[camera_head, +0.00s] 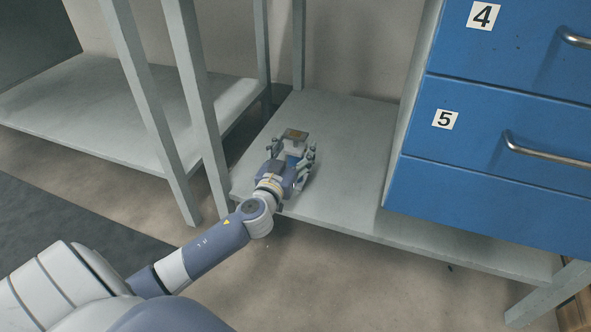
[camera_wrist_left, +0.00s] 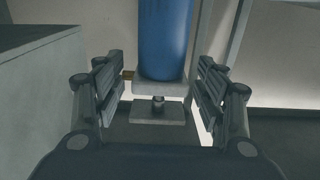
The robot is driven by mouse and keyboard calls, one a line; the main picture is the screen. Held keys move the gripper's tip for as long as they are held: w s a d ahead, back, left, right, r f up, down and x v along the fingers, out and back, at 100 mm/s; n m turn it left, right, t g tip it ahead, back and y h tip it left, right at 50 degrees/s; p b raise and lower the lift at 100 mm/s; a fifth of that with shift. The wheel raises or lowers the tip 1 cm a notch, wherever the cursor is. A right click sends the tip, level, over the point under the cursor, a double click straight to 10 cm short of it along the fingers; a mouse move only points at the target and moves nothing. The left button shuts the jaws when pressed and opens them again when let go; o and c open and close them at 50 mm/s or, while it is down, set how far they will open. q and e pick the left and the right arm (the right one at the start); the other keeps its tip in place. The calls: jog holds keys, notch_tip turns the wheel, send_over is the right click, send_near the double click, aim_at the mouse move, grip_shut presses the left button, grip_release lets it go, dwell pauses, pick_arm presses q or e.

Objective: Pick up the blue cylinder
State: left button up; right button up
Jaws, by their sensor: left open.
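The blue cylinder (camera_wrist_left: 165,40) shows large in the left wrist view, with a pale block (camera_wrist_left: 160,88) at its near end. My left gripper (camera_wrist_left: 158,95) is open, with one finger on each side of that end and visible gaps to both. In the head view my left gripper (camera_head: 299,150) is low over the grey lower shelf (camera_head: 345,140). A little blue of the cylinder (camera_head: 292,158) shows between the fingers; the rest is hidden by the gripper or a pale, brown-topped part (camera_head: 296,135). My right gripper is not in view.
A blue drawer cabinet (camera_head: 480,130) with drawers labelled 4 and 5 stands to the right of the gripper. Grey frame posts (camera_head: 195,90) stand to its left, beside another low shelf (camera_head: 80,105). Bare shelf lies between gripper and cabinet.

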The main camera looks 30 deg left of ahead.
pick_arm(q)
jog(key=shift+w+a, duration=0.15)
jog(key=shift+w, duration=0.3)
grip_shut()
jog(key=shift+r, duration=0.15)
jog(key=shift+r, duration=0.15)
